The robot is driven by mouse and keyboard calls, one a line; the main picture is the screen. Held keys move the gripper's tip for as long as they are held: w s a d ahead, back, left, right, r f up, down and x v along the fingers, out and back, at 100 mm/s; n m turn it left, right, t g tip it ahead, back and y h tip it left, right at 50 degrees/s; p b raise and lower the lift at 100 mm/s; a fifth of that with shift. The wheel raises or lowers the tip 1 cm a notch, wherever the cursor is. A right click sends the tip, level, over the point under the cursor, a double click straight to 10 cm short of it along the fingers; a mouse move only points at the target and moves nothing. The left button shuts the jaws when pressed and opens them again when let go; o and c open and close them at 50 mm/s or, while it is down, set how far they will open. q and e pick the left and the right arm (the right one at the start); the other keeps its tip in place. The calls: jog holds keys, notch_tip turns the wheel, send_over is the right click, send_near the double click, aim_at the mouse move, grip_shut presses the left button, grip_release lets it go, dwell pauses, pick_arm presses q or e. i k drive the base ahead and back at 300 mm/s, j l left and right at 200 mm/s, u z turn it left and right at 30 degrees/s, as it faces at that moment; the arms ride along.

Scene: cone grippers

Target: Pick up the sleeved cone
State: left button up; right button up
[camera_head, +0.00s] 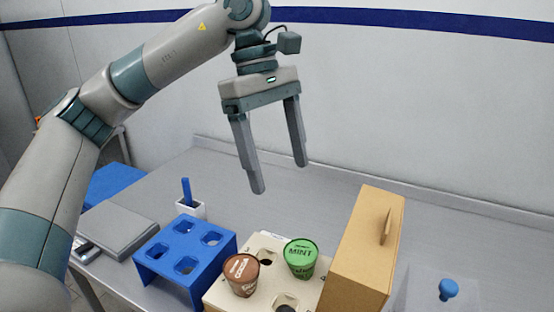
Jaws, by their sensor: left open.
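Two sleeved cones with printed lids sit in the beige holder (222,291): a brown one marked like "COCOA" (241,275) and a green one marked "MINT" (301,258). The green one is to the right of and behind the brown one. Their lower ends are hidden in the holder. My left gripper (279,177) is open and empty, fingers pointing down, well above the table and above the holder in the picture. My right gripper is out of view.
A tall cardboard box (363,254) stands right beside the holder. A blue rack (187,250) with empty holes is on the left, with a white cup (191,208) behind it. A grey flat device (116,232) lies farther left. A blue knob (448,289) shows at right.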

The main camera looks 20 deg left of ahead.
aim_at(300, 254)
jog(key=k, duration=1.5)
